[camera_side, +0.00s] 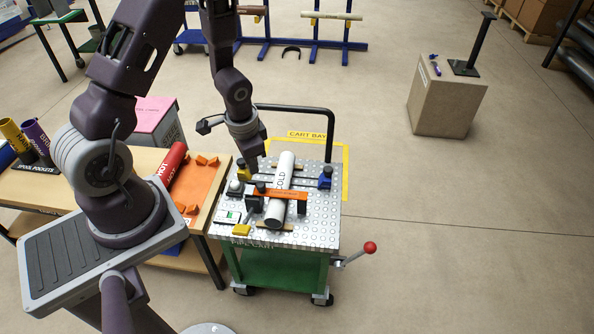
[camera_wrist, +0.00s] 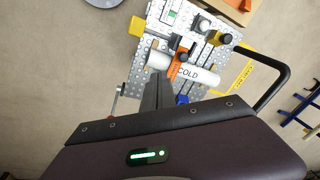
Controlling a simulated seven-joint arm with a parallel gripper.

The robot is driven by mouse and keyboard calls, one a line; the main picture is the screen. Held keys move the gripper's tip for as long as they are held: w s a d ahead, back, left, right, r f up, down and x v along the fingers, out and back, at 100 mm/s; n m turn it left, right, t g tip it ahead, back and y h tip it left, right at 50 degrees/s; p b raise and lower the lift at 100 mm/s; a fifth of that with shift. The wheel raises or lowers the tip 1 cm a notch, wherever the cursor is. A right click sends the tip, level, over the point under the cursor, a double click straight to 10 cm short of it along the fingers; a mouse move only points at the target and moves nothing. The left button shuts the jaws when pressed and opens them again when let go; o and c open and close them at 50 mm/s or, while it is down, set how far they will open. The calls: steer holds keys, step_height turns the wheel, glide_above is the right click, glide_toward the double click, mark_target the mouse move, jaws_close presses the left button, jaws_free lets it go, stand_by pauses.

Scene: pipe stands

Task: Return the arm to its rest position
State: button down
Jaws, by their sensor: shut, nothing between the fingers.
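My gripper (camera_side: 254,163) is shut and empty, pointing down above the back left part of the cart top. Its closed fingers also show in the wrist view (camera_wrist: 157,92). Below it, a white pipe marked COLD (camera_side: 284,172) lies on the perforated metal cart top (camera_side: 318,215). An orange bar (camera_side: 290,194) crosses over the pipe. The pipe also shows in the wrist view (camera_wrist: 205,77). Whether the fingertips clear the small parts beneath them is hard to tell.
A wooden bench (camera_side: 150,160) at left holds a red pipe (camera_side: 172,164) and an orange tray (camera_side: 195,184). The cart has a black handle (camera_side: 331,130) and a red-knobbed lever (camera_side: 370,247). A block pedestal (camera_side: 447,103) stands at right. Open floor lies between cart and pedestal.

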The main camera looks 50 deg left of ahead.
steer(key=w+d+r+n+t, duration=0.1)
steer(key=d+r+t, duration=0.15)
steer(key=r, duration=1.05)
steer(key=s+d+r+t, duration=0.1)
steer(key=s+d+r, duration=0.4)
steer(key=s+r, duration=0.2)
steer(key=s+d+r+n+t+h, duration=0.1)
steer(key=s+d+r, duration=0.5)
steer(key=r, duration=0.3)
steer(key=shift+s, duration=0.75)
steer(key=shift+a, duration=0.1)
